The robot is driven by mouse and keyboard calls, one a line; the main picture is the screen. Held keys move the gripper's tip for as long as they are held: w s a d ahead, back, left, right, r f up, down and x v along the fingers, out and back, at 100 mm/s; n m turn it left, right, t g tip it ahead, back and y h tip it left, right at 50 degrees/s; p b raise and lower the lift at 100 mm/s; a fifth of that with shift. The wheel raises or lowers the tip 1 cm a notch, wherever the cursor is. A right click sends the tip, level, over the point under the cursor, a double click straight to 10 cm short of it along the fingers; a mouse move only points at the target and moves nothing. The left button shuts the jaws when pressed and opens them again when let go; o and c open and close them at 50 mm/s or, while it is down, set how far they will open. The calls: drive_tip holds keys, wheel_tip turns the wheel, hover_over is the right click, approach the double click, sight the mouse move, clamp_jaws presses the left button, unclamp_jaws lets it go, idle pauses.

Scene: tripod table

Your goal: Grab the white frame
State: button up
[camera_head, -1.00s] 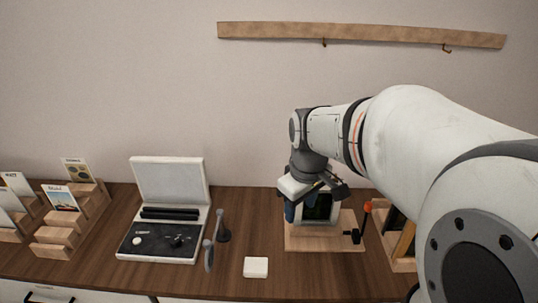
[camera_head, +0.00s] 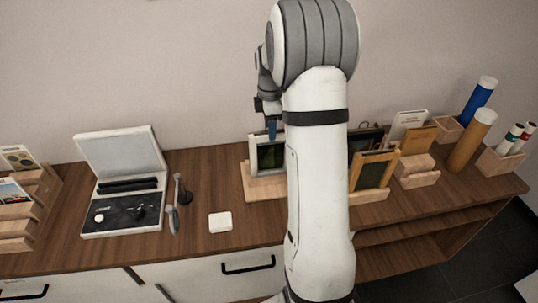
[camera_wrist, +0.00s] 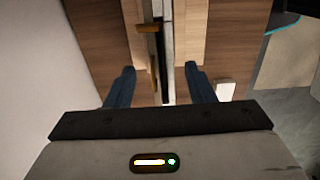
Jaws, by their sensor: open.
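The white frame (camera_head: 252,155), with a dark green picture, stands upright on a light wooden base (camera_head: 262,188). Its right part is hidden behind my arm. In the wrist view, the white frame (camera_wrist: 167,25) shows edge-on as a thin pale and dark strip. My gripper (camera_wrist: 160,87) is open, pointing down, with one blue finger on each side of that strip. No contact shows. In the head view, a blue finger of my gripper (camera_head: 272,128) shows at the frame's top edge. The rest of the gripper is mostly hidden by my arm.
Left of the base lie a small white block (camera_head: 220,221), a grey handled tool (camera_head: 175,205) and an open white case (camera_head: 122,190). A wooden frame (camera_head: 374,170) and card holders stand to the right. The wall is close behind.

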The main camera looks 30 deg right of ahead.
sight(271, 152)
wheel_tip(271, 152, down, 4)
drive_tip(key=shift+r, duration=0.2)
drive_tip(key=shift+s, duration=0.1)
clamp_jaws()
idle(0.3)
